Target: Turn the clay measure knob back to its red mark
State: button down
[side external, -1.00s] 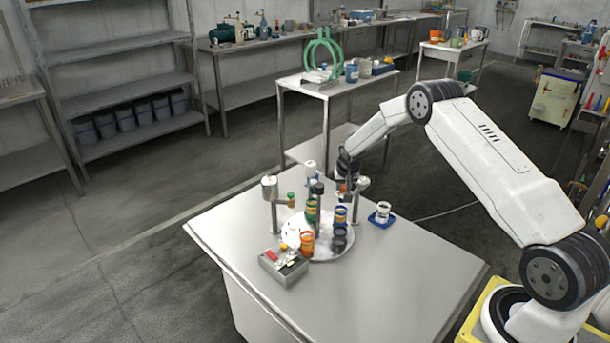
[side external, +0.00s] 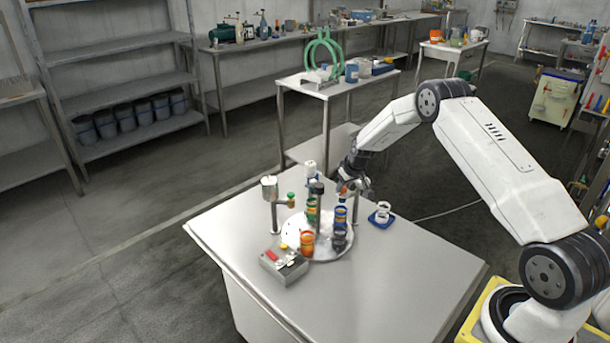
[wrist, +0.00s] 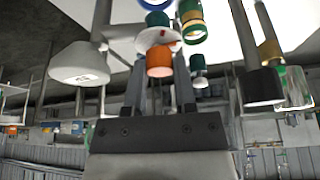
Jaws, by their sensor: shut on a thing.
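The clay measure knob (wrist: 160,62) is an orange cylinder in the wrist view, in front of a white dial plate (wrist: 150,40) that carries a small red mark. My gripper (wrist: 160,80) has its two dark fingers on either side of the knob and is shut on it. In the side view, my gripper (side external: 350,187) is at the back right of the round plate on the table. A bit of orange shows at its tip there, but the dial is too small to read. I cannot tell how far the knob is from the red mark.
The round plate (side external: 290,238) carries several coloured cups. A metal measure (side external: 270,188) stands on a post at left, and a dark-topped column (side external: 318,188) rises mid-plate. A grey switch box (side external: 284,267) is in front; a blue tray (side external: 381,222) is at right. The table's front right is clear.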

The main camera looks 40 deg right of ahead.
jog(key=n+y, duration=0.2)
jog(key=n, duration=0.4)
jog(key=shift+d, duration=0.15)
jog(key=n+y, duration=0.1)
jog(key=n, duration=0.1)
jog(key=n+g+y, duration=0.1)
jog(key=n, duration=0.2)
jog(key=shift+w, duration=0.1)
jog(key=shift+n, duration=0.3)
dwell(0.3)
jog(key=shift+c, duration=2.1)
grip_release()
jog(key=shift+r, duration=0.1)
jog(key=v, duration=0.7)
jog(key=shift+d+r, duration=0.2)
jog(key=shift+r, duration=0.1)
